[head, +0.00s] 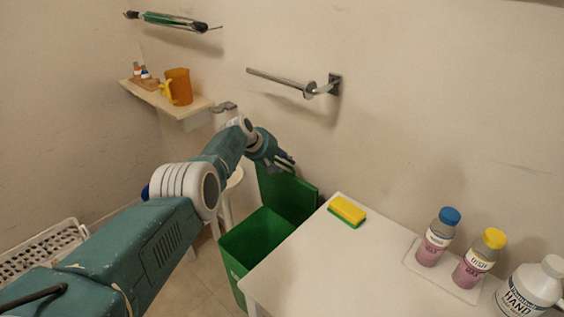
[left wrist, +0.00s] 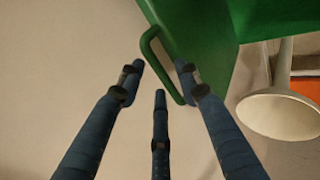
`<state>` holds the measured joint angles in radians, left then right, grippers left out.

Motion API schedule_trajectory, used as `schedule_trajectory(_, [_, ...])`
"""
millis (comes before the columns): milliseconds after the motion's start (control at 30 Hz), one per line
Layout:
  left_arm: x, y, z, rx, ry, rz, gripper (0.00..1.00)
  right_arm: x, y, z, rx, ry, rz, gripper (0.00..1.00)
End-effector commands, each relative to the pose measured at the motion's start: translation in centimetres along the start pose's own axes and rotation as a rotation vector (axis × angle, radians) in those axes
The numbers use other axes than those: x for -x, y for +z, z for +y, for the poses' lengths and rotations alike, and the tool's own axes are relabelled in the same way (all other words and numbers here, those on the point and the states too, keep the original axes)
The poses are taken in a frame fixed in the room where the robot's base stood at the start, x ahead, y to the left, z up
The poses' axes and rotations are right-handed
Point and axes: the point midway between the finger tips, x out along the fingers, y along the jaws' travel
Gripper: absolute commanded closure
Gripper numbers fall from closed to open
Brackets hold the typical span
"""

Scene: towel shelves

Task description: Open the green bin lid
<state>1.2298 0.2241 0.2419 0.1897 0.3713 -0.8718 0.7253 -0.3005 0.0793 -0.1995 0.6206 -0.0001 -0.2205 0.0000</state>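The green bin (head: 246,242) stands on the floor left of the white table, and its dark inside shows from above. Its green lid (head: 291,196) is raised and stands upright behind the opening, near the wall. The lid also shows in the left wrist view (left wrist: 205,28), with its green loop handle (left wrist: 150,45). My left gripper (head: 284,162) is at the top of the lid. In the left wrist view its fingers (left wrist: 160,76) are spread apart around the handle's near end, not closed on it; contact is unclear. My right gripper is not in view.
The white table (head: 300,270) holds a yellow-green sponge (head: 347,211), two bottles (head: 438,237) on a tray and a white hand bottle (head: 528,288). A wall shelf (head: 195,107) with an orange mug (head: 177,86) and a metal bar (head: 280,80) are above. A white basket (head: 40,250) is left.

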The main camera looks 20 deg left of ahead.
Motion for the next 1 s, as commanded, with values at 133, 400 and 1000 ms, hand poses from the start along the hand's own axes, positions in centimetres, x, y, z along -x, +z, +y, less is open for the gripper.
schedule_trajectory(133, [0.0,-0.1,0.0,0.0,0.0,0.001,0.66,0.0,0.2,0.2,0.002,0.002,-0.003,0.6])
schedule_trajectory(400, [0.7,-0.3,0.1,0.0,0.002,0.003,0.66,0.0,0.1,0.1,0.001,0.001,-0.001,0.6])
schedule_trajectory(1000, [5.9,0.0,0.0,-0.001,0.002,0.002,0.66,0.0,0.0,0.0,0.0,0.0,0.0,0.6])
